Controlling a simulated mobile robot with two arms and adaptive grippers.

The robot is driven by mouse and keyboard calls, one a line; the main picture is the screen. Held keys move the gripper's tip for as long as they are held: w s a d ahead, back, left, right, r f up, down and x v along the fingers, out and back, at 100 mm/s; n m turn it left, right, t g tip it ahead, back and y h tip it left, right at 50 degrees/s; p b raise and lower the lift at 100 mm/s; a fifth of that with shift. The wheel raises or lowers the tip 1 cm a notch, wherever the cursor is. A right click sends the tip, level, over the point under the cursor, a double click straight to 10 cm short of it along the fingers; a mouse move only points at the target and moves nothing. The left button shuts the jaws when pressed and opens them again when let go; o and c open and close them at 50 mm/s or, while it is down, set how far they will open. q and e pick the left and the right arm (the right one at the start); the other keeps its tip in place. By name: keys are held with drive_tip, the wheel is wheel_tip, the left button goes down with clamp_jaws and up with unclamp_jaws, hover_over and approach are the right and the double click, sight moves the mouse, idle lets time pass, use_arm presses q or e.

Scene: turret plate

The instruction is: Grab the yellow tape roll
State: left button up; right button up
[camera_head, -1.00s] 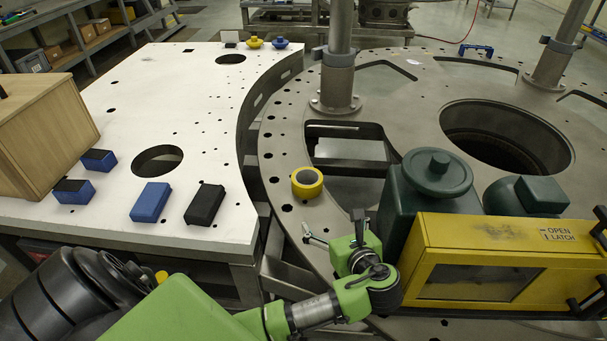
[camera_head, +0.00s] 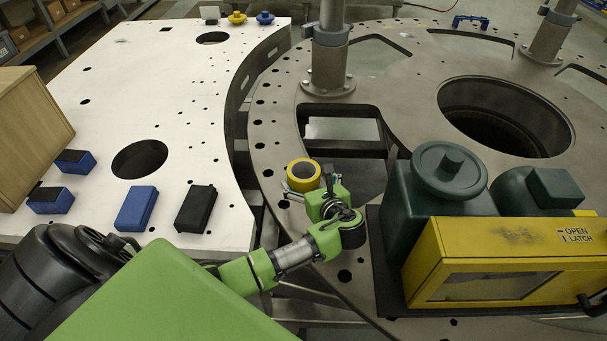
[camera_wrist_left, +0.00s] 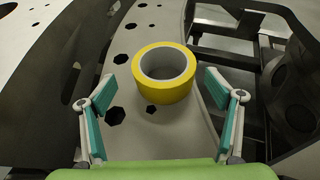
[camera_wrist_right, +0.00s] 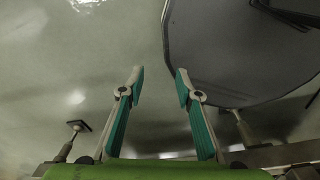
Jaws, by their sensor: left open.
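The yellow tape roll (camera_head: 304,174) lies flat on the grey turret plate (camera_head: 271,146), near the plate's left edge. In the left wrist view the roll (camera_wrist_left: 165,92) sits ahead of and between the spread fingers, not touching either. My left gripper (camera_head: 308,189) is open at the near side of the roll and partly covers its lower edge. The open left fingers also show in the left wrist view (camera_wrist_left: 164,88). My right gripper (camera_wrist_right: 157,75) is open and empty in the right wrist view. It does not show in the head view.
A dark green motor housing (camera_head: 440,205) and a yellow box (camera_head: 510,262) stand right of the left gripper. A metal post (camera_head: 328,60) rises behind the roll. A rectangular opening (camera_head: 345,130) lies beside it. Blue and black blocks (camera_head: 196,209) sit on the white table (camera_head: 190,110).

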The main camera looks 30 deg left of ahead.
sight(300, 167)
use_arm(q)
drive_tip(key=shift+w+a, duration=0.5)
drive_tip(key=p+x, duration=0.1)
drive_tip(key=x, duration=0.2)
drive_tip(key=shift+w, duration=0.25)
drive_tip(key=shift+w+a+f, duration=0.25)
drive_tip(key=shift+a, duration=0.05)
use_arm(e)
drive_tip(key=shift+w+a+r, duration=0.2)
drive_tip(key=shift+a+r, duration=0.1)
drive_tip(key=shift+a, duration=0.2)
drive_tip(key=shift+w+a+r, duration=0.2)
drive_tip(key=shift+a+r, duration=0.1)
drive_tip(key=shift+a, duration=0.15)
drive_tip(key=shift+d, duration=0.1)
use_arm(q)
drive_tip(key=c, duration=1.3)
use_arm(e)
drive_tip(key=shift+d, duration=0.35)
